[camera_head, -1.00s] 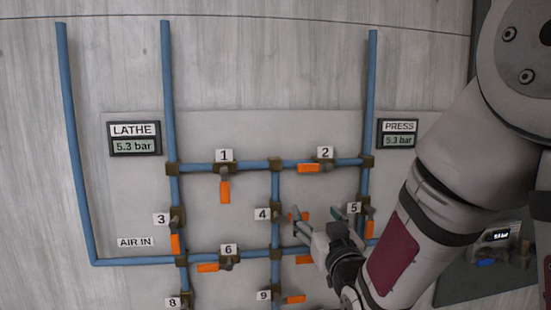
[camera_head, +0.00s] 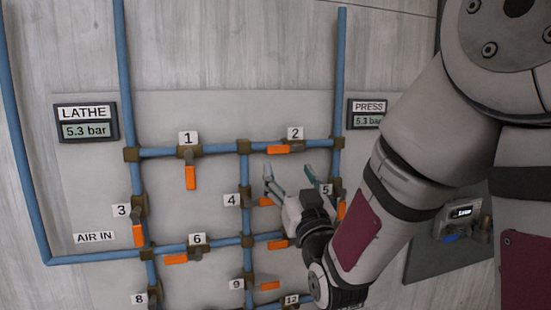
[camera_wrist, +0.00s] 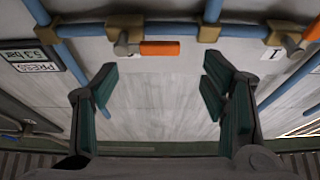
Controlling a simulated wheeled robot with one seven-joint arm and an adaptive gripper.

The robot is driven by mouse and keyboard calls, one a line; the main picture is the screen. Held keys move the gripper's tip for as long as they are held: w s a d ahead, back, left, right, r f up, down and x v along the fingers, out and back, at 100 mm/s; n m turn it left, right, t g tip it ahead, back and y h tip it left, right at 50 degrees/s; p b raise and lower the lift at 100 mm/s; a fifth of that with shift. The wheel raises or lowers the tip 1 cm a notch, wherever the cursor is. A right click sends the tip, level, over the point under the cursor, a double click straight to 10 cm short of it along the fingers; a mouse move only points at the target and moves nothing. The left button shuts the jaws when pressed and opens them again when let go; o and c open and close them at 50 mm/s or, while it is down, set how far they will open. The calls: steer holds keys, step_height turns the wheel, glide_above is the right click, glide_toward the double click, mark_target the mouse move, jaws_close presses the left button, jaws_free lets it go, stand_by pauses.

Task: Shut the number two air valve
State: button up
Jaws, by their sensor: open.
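The number two valve (camera_head: 297,145) sits on the upper blue pipe under its white "2" label (camera_head: 295,133). Its orange handle (camera_head: 279,150) points left, lying along the pipe. In the wrist view, which is upside down, the orange handle (camera_wrist: 160,48) points right from the valve body (camera_wrist: 125,40). My gripper (camera_head: 288,172) is open and empty just below valve 2 in the head view, fingers pointing up towards the pipe. In the wrist view my gripper (camera_wrist: 160,82) has its fingers spread wide, with the handle beyond the tips and between their lines. No contact shows.
Valve 1 (camera_head: 190,170) is on the same pipe to the left, handle hanging down. Valve 4's handle (camera_head: 266,202) and valve 5's handle (camera_head: 341,211) lie close to my gripper. The PRESS display (camera_head: 367,114) reads 5.3 bar; the LATHE display (camera_head: 86,122) reads 5.3 bar.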

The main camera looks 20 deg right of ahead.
mark_target(279, 152)
steer(key=x, duration=0.9)
steer(key=shift+w+r+p, duration=0.2)
steer(key=shift+w+p, duration=0.05)
steer(key=shift+p, duration=0.05)
jaws_close()
